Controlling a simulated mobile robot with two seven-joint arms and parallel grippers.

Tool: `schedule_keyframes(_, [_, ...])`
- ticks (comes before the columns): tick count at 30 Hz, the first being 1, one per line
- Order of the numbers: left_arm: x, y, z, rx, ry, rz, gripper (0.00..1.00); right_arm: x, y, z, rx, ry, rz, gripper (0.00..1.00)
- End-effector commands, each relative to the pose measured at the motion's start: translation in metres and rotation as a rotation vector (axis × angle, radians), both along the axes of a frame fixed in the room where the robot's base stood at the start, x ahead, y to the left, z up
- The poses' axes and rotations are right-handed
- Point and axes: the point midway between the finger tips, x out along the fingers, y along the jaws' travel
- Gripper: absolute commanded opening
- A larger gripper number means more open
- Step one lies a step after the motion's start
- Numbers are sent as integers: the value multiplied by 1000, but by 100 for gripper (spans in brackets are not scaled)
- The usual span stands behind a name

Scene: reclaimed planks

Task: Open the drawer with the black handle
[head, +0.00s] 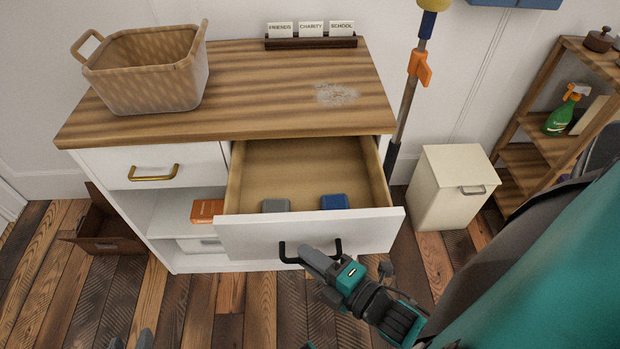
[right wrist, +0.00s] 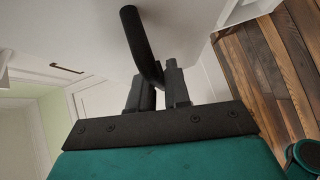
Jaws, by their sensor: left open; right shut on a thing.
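The drawer with the black handle stands pulled out of the white cabinet, its white front (head: 375,232) well forward of the body and its wooden inside showing. The black handle (head: 283,254) is on that front. My right gripper (head: 312,258) is at the handle and shut on it. In the right wrist view the black handle (right wrist: 138,40) passes between the two fingers of my right gripper (right wrist: 158,92). A grey box (head: 275,205) and a blue box (head: 334,202) lie in the drawer. My left gripper (head: 131,341) shows only its open fingertips at the bottom edge, empty.
A closed drawer with a brass handle (head: 153,173) is at the left, above a shelf with an orange box (head: 207,211). A wicker basket (head: 147,75) and a card holder (head: 311,43) stand on the wooden top. A cream bin (head: 450,188) stands right of the cabinet.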

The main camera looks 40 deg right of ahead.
Motion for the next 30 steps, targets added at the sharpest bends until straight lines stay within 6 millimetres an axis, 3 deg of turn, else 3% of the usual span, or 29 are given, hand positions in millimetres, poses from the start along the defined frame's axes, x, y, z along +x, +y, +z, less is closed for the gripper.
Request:
schedule_keyframes(6, [0, 1, 3, 2, -5, 1, 43, -13, 8, 1, 0, -2, 0, 0])
schedule_keyframes(18, [-1, 3, -2, 6, 3, 4, 43, -15, 10, 1, 0, -4, 2, 0])
schedule_keyframes(19, [-1, 3, -2, 6, 3, 4, 43, -15, 10, 1, 0, -4, 2, 18])
schedule_keyframes(24, [-1, 3, -1, 6, 2, 5, 43, -15, 10, 1, 1, -3, 1, 34])
schedule_keyframes(30, [0, 3, 1, 5, -2, 5, 43, -15, 9, 0, 1, -2, 1, 36])
